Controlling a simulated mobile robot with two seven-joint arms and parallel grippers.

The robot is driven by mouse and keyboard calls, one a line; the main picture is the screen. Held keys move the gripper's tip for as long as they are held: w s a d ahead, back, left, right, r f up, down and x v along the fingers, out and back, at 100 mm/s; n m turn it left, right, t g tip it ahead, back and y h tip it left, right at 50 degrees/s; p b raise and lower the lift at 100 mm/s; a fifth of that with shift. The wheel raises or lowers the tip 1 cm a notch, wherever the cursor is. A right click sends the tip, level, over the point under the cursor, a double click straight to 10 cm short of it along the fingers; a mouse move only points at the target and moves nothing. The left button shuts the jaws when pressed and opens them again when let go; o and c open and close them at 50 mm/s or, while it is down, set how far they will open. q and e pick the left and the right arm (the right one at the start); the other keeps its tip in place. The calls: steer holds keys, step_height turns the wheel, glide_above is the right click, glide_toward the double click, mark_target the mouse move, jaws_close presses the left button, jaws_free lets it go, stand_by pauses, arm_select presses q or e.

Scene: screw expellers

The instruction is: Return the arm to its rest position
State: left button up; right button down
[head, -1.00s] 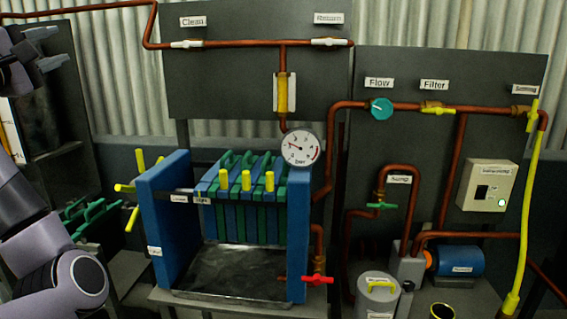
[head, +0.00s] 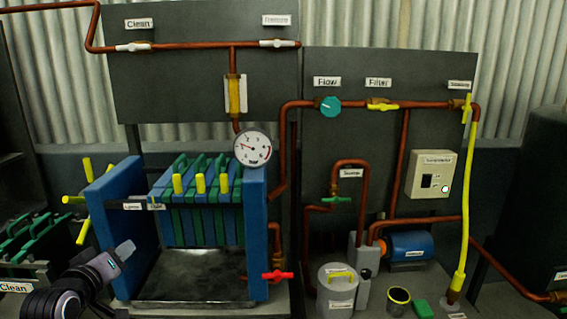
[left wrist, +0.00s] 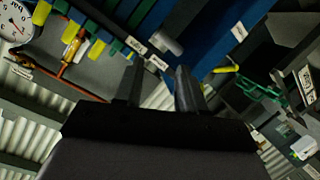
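My left arm comes in low at the left of the head view, and its gripper (head: 124,252) is in front of the blue-framed filter press (head: 110,215). In the left wrist view the two dark fingers of the left gripper (left wrist: 160,82) stand apart with nothing between them. The press's blue frame (left wrist: 225,50) lies beyond the fingers there. I cannot tell how far the fingers are from it. My right gripper is in neither view.
A metal tray (head: 190,278) lies under the green and blue plates. A red-handled valve (head: 277,276) is at its right. Green plates (head: 30,235) stand on a rack labelled Clean at the left. A pressure gauge (head: 253,147) tops the press. A lidded can (head: 337,290) stands right.

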arm_select(q)
steer(key=s+d+f+m+g+h, duration=0.1)
steer(key=s+d+f+m, duration=0.3)
steer(key=f, duration=0.4)
steer(key=s+d+f+m+g+h, duration=0.1)
steer(key=s+d+f, duration=0.4)
steer(key=f, duration=0.4)
steer(key=s+d+f+m, duration=0.1)
steer(key=s+d+f, duration=0.2)
steer(key=s, duration=0.3)
steer(key=s+d+f+m+g+h, duration=0.1)
steer(key=s+d+f+m, duration=0.1)
steer(key=s, duration=0.4)
steer(key=s+d+f+m+g+h, duration=0.1)
steer(key=s+d+f+m, duration=0.1)
steer(key=s+d+f, duration=0.2)
steer(key=shift+s+f, duration=0.25)
steer(key=shift+s, duration=0.85)
steer(key=shift+o, duration=0.2)
steer(key=shift+w, duration=0.15)
